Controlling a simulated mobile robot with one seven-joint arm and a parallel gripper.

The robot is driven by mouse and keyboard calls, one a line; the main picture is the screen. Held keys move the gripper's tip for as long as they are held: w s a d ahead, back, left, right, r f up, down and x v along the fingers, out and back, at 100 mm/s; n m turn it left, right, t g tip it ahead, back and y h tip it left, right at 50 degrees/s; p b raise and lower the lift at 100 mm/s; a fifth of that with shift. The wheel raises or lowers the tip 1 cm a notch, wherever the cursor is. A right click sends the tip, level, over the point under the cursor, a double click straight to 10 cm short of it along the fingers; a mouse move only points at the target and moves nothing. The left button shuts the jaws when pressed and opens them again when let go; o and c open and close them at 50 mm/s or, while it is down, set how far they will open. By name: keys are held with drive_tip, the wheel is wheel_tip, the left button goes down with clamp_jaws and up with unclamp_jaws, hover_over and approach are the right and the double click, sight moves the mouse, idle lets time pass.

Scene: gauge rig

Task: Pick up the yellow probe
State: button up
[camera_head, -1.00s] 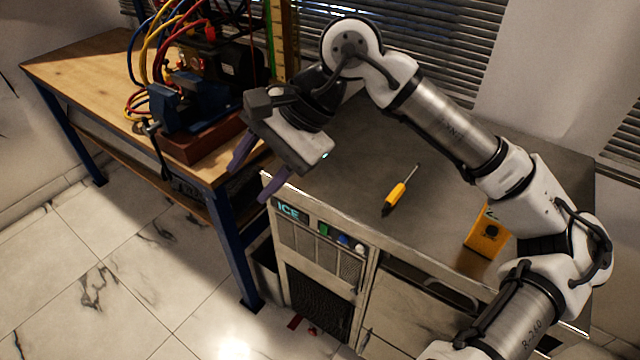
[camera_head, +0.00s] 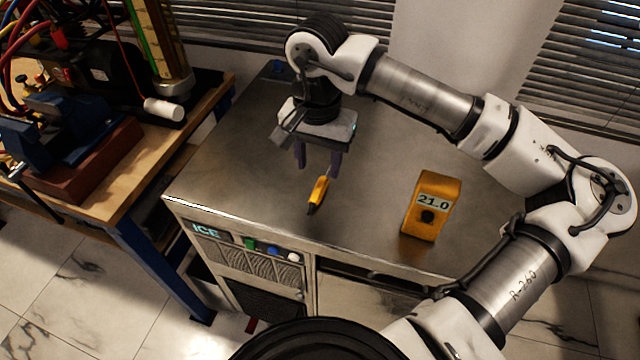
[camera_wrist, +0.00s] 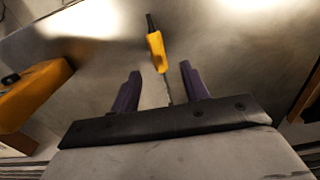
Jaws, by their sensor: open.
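The yellow probe (camera_head: 317,193) lies on the grey metal top of the cabinet (camera_head: 240,190). It has a yellow handle with a dark end and a thin metal shaft. In the wrist view the probe (camera_wrist: 157,52) shows its handle beyond the fingertips, with the shaft running back between the two fingers. My gripper (camera_head: 318,164) points down at the shaft end of the probe, its purple fingers apart. In the wrist view my gripper (camera_wrist: 158,80) is open and nothing is clamped in it. The height of the fingertips above the top is hard to tell.
A yellow meter (camera_head: 431,205) reading 21.0 stands on the cabinet top to the right of the probe. A wooden workbench (camera_head: 120,205) with a blue vise (camera_head: 60,125) and cables stands at left. The cabinet top around the probe is clear.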

sight(320, 185)
drive_tip(key=shift+d+f+p, duration=0.15)
drive_tip(key=shift+f+p, duration=0.7)
drive_tip(key=shift+f, duration=2.15)
clamp_jaws()
